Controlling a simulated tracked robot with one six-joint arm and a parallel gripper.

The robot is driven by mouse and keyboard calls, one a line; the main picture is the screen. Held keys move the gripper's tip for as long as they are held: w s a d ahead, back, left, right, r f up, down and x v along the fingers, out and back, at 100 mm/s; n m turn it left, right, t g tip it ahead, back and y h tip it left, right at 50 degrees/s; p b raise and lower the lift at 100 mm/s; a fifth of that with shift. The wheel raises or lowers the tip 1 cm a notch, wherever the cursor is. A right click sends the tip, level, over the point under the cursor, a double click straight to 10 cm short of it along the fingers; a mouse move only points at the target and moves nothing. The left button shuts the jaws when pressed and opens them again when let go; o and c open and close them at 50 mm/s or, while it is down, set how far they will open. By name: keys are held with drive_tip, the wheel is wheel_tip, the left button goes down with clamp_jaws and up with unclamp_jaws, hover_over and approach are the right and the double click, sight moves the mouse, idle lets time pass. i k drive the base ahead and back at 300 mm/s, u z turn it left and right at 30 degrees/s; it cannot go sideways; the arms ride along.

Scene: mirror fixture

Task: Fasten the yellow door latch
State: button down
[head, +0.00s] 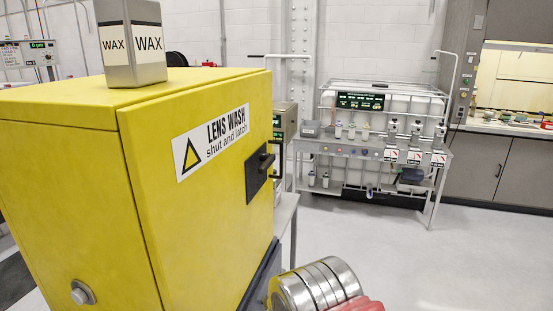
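The yellow cabinet (70,190) stands at the left in the head view. Its door (190,220) bears a label reading "LENS WASH shut and latch" and looks closed against the body, though a small gap cannot be ruled out. The latch (260,172) is a dark plate with a short dark lever near the door's far edge. A dark pull handle (281,160) stands out beside it. Whether the latch is engaged cannot be told. My gripper's fingers are not in view, and nothing is seen touching the latch.
A grey tin marked WAX (131,45) stands on the cabinet top. A silver ribbed cylinder with a red part shows at the bottom edge. A rack bench (375,150) with bottles stands behind. The pale floor at right (480,255) is clear.

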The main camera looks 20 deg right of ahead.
sight(268, 159)
drive_tip(key=k, duration=0.9)
drive_tip(key=z, duration=0.85)
drive_tip(key=i, duration=1.3)
drive_tip(key=u, duration=0.95)
